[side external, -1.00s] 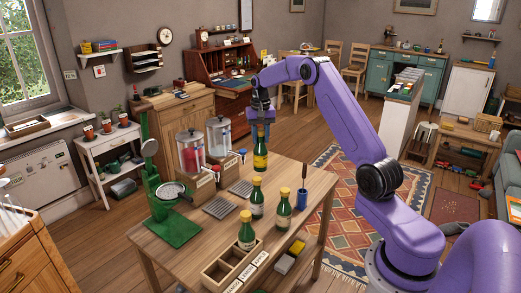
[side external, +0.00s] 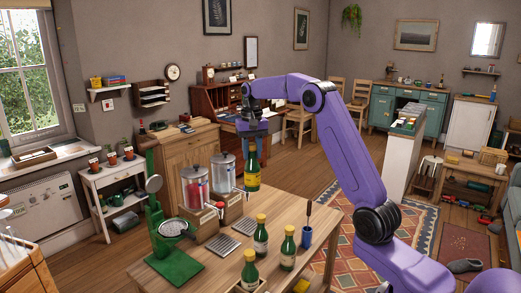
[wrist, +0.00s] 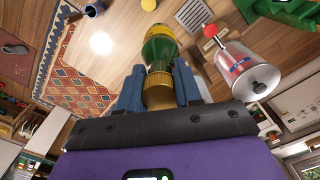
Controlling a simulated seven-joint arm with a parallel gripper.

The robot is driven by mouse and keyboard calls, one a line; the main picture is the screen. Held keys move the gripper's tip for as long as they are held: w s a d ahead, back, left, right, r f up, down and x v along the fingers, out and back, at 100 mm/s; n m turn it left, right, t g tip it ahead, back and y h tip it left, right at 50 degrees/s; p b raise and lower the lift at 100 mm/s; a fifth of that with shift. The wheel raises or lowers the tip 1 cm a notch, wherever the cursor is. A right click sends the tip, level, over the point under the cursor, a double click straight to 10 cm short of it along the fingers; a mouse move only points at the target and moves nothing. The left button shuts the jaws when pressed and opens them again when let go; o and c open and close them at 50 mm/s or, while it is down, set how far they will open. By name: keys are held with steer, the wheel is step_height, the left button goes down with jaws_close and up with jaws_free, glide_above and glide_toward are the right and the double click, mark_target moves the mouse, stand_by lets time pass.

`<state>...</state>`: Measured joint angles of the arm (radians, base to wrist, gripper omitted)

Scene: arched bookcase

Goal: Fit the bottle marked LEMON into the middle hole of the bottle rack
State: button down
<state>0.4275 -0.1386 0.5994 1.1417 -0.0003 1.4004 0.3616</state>
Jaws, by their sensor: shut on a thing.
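A green bottle with a yellow label (side external: 253,173) hangs upright from my gripper (side external: 252,138), above the back part of the wooden table. The label is too small to read. In the wrist view the fingers of my gripper (wrist: 160,88) are shut on the bottle's gold cap (wrist: 159,76), with the green body (wrist: 160,47) beyond it. The bottle rack (side external: 236,289) shows only its top edge at the bottom of the side view; its middle hole cannot be made out. The bottle is well behind the rack and higher than it.
Three other yellow-capped green bottles stand on the table: one by the rack (side external: 249,272), one in the middle (side external: 261,236), one to the right (side external: 287,249). A blue cup (side external: 306,238), two drink dispensers (side external: 196,190) and a green press (side external: 172,245) stand around them.

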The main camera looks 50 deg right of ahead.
steer(key=s+a+n, duration=0.2)
steer(key=s+a, duration=0.5)
steer(key=a, duration=0.6)
steer(key=s+a+n, duration=0.2)
steer(key=s+a, duration=0.5)
steer(key=a, duration=0.5)
step_height(320, 180, down, 12)
steer(key=shift+a, duration=0.3)
steer(key=shift+f, duration=5.65)
steer(key=c, duration=0.7)
jaws_free()
